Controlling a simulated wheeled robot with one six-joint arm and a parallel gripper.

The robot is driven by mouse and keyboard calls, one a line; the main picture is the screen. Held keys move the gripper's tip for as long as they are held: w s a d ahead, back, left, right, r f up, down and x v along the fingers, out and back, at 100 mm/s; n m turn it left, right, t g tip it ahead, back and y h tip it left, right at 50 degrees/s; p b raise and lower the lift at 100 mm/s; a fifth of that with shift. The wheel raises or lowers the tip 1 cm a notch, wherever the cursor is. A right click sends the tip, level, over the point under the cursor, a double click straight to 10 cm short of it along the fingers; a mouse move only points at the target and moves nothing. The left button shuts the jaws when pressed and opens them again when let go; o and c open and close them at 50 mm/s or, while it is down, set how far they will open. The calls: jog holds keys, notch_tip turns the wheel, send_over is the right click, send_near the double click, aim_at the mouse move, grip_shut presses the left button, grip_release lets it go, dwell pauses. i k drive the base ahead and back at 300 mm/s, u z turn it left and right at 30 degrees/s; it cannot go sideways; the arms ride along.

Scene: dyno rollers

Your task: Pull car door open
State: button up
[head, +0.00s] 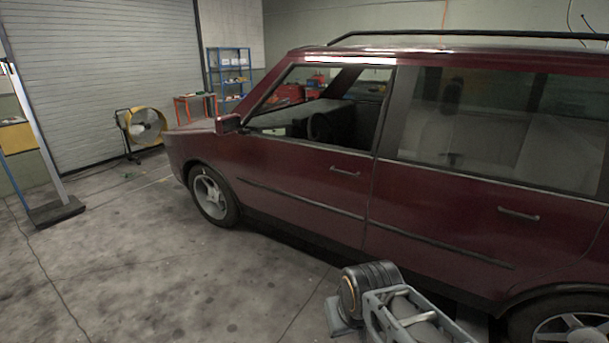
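A dark red car (290,185) stands side-on in the head view, its nose to the left. Its front door (300,190) looks flush with the body, and the front window looks open or clear. The front door's handle (345,171) is a thin bar near the door's rear edge. The rear door (430,210) also looks shut, with its own handle (519,214) farther right. Part of my arm shows at the bottom right, in front of the rear door's lower part. My gripper's fingers cannot be made out, and nothing shows at either handle.
Bare concrete floor (180,275) lies open to the left and in front of the car. A yellow fan (146,125), a blue shelf (229,75) and a red stand (195,106) are at the back. A post on a dark base (56,212) stands at the left.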

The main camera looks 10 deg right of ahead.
aim_at(322, 188)
jog(key=z, duration=0.15)
jog(key=i, duration=2.1)
jog(key=u, duration=0.1)
